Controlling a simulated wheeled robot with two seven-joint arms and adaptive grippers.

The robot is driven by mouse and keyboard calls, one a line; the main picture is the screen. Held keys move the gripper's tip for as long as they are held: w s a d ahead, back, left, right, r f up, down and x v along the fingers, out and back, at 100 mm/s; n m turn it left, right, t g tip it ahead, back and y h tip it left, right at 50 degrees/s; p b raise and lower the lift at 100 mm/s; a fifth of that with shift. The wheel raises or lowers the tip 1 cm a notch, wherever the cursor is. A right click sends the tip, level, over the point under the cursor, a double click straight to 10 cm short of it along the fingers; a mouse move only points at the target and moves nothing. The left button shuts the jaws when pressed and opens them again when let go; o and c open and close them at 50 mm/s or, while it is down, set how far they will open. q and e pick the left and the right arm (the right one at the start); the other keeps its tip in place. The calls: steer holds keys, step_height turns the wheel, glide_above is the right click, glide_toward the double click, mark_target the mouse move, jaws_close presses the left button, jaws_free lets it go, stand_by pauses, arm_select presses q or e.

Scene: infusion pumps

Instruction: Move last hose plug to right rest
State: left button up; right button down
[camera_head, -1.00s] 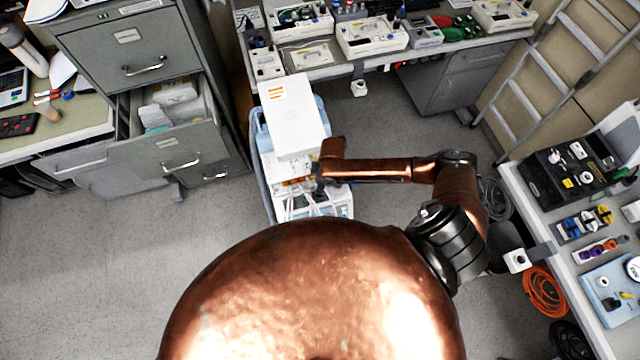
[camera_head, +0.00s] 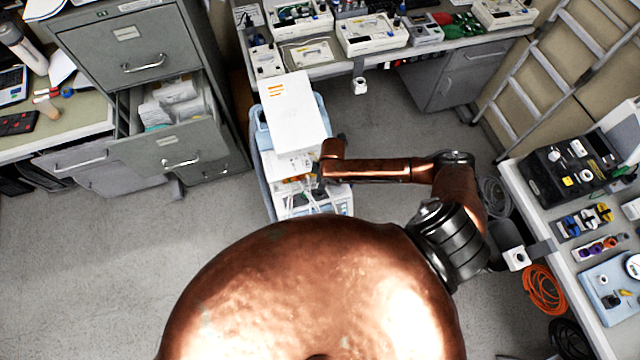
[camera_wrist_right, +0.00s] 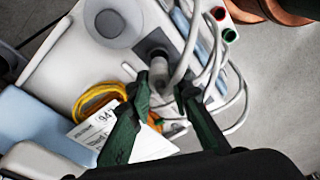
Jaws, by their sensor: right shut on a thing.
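A grey hose plug (camera_wrist_right: 158,72) with a pale hose shows between the dark green fingers of my right gripper (camera_wrist_right: 163,92) in the right wrist view. The gripper is shut on the plug, close above the pump cart's white top. In the head view my right arm reaches from the right to the cart (camera_head: 266,160), with its gripper (camera_head: 318,182) at the cart's right side. The plug is too small to tell there. I cannot make out which part is the right rest. My left gripper is not in view.
A white box (camera_head: 293,115) stands on the cart. Pale looped hoses (camera_wrist_right: 238,92), a yellow coil (camera_wrist_right: 100,96) and a round grey knob (camera_wrist_right: 110,24) are close to the gripper. An open drawer (camera_head: 165,150) stands to the left. The grey floor (camera_head: 90,260) between is clear.

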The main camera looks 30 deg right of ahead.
steer(key=shift+f+b, duration=0.6)
steer(key=shift+f, duration=0.95)
steer(key=c, duration=1.7)
jaws_free()
